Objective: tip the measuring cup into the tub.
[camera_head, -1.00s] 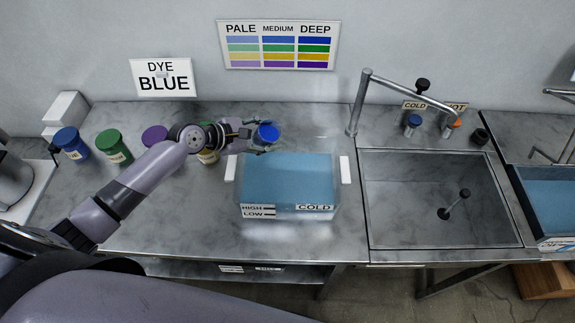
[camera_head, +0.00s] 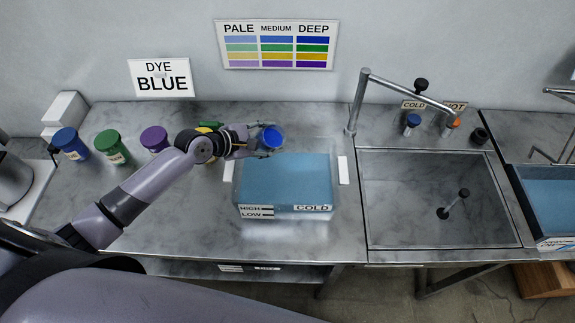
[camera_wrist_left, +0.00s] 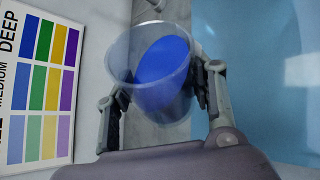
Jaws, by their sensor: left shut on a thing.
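The clear measuring cup (camera_wrist_left: 155,70) holds blue dye and is between the two fingers of my left gripper (camera_wrist_left: 163,92), which is shut on it. In the head view the cup (camera_head: 270,137) is over the back edge of the tub (camera_head: 285,210), near its left half, and looks close to upright or slightly tilted. My left gripper (camera_head: 262,142) reaches it from the left. The tub is clear, marked HIGH, LOW and COLD, and holds light blue liquid. My right gripper is not in view.
Blue (camera_head: 70,143), green (camera_head: 112,148) and purple (camera_head: 154,138) jars stand to the left on the steel counter. A yellow jar is mostly hidden behind my arm. A sink (camera_head: 440,205) with a tap (camera_head: 365,100) lies to the right. Signs hang on the wall.

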